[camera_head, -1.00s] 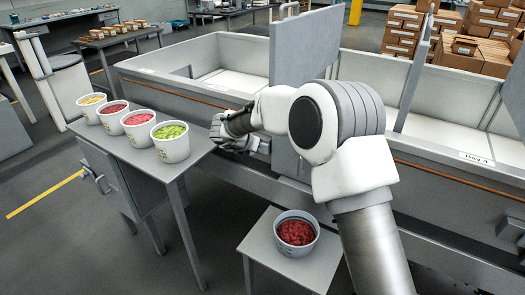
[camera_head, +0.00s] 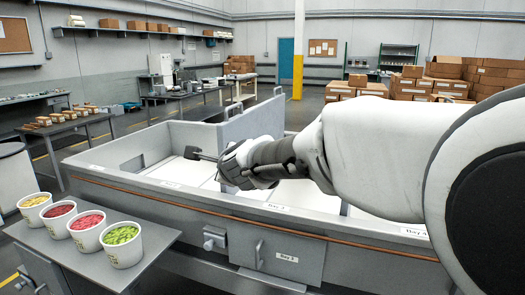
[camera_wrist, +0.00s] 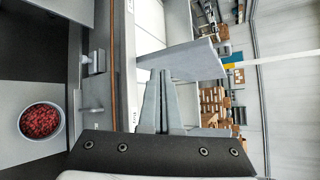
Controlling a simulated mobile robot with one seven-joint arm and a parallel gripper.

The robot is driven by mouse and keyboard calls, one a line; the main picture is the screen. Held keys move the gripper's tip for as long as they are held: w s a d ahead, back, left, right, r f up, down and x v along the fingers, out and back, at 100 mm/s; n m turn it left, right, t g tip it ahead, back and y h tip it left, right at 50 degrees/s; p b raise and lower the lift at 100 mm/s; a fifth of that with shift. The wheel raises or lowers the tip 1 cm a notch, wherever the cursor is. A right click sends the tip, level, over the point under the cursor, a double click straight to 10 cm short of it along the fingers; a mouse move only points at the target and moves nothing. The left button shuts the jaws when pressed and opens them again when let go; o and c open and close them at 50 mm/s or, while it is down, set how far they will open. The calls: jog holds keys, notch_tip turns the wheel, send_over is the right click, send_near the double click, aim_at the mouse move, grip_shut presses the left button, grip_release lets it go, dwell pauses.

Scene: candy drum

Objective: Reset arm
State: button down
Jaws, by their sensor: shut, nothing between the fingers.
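My arm reaches in from the right in the head view. My gripper (camera_head: 192,153) points left above the open bins, in front of the upright grey divider panel. In the wrist view its two grey fingers (camera_wrist: 164,76) lie together, shut and empty. A tub of red candy (camera_wrist: 42,121) stands at the left of the wrist view, apart from the fingers.
The long grey bin (camera_head: 215,207) runs below my arm, with a divider panel (camera_head: 250,121). Several white tubs, including one of green candy (camera_head: 122,246), stand on a side table (camera_head: 163,237) at lower left. Stacked cartons (camera_head: 410,86) are far behind.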

jog(key=s+d+r+n+g+p, duration=0.3)
jog(key=s+d+n, duration=0.5)
jog(key=s+n, duration=0.35)
jog(key=s+d+f+n+g+h+p, duration=0.1)
jog(key=s+d+f+n+g+h, duration=0.1)
jog(key=s+d+n, duration=0.2)
jog(key=s+d+f+n+g+h+p, duration=0.2)
jog(key=s+d+f+n, duration=0.1)
jog(key=s+d, duration=0.8)
jog(key=s+n, duration=0.1)
jog(key=s, duration=0.4)
jog(key=shift+s+d+f+h, duration=0.3)
